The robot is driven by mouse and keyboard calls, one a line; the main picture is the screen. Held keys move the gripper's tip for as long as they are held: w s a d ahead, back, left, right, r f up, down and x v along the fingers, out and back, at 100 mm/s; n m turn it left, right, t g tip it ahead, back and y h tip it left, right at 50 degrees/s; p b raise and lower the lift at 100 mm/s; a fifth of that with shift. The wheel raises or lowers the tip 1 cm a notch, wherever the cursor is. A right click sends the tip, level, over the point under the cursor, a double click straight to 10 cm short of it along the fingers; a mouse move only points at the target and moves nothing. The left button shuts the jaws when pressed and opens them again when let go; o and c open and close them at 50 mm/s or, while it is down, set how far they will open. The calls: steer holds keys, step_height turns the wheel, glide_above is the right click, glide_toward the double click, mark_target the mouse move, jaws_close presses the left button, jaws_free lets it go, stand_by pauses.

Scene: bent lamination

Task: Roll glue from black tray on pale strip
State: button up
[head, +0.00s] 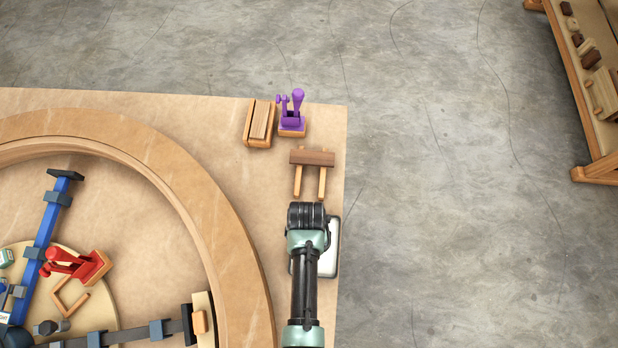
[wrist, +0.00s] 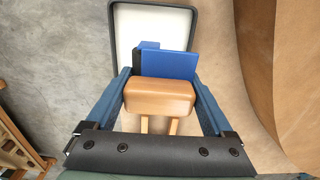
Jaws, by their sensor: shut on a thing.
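My gripper (head: 307,215) is over the right edge of the table. In the wrist view its blue fingers (wrist: 162,82) are shut on a rounded wooden block (wrist: 158,97), which looks like the roller's handle. A blue part (wrist: 170,65) shows just beyond it, over the tray. The tray (wrist: 195,20) has a dark rim and a white inside. In the head view the tray (head: 334,240) is partly hidden under my arm. A pale strip (head: 259,122) lies in a wooden holder at the back. A brown strip (head: 312,157) lies across two wooden bars (head: 298,182). Roller contact is hidden.
A purple tool (head: 292,112) stands beside the wooden holder. A large curved wooden form (head: 215,195) fills the table's left. Inside it are blue clamps (head: 48,225) and a red tool (head: 75,264). A wooden rack (head: 590,90) stands far right across open floor.

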steer(key=shift+f+b, duration=2.35)
steer(key=shift+f, duration=0.45)
steer(key=shift+s+d+f, duration=0.1)
steer(key=shift+s+f, duration=0.05)
steer(key=shift+s+f, duration=0.15)
steer(key=shift+f, duration=0.05)
steer(key=shift+w+r+p, duration=0.15)
steer(key=shift+r+p, duration=0.4)
steer(key=shift+r, duration=0.05)
steer(key=shift+w+r+p, duration=0.15)
steer(key=shift+r+p, duration=0.35)
steer(key=shift+r, duration=0.05)
step_height(320, 180, up, 4)
steer(key=p, duration=0.4)
steer(key=shift+r, duration=0.2)
steer(key=shift+w, duration=0.1)
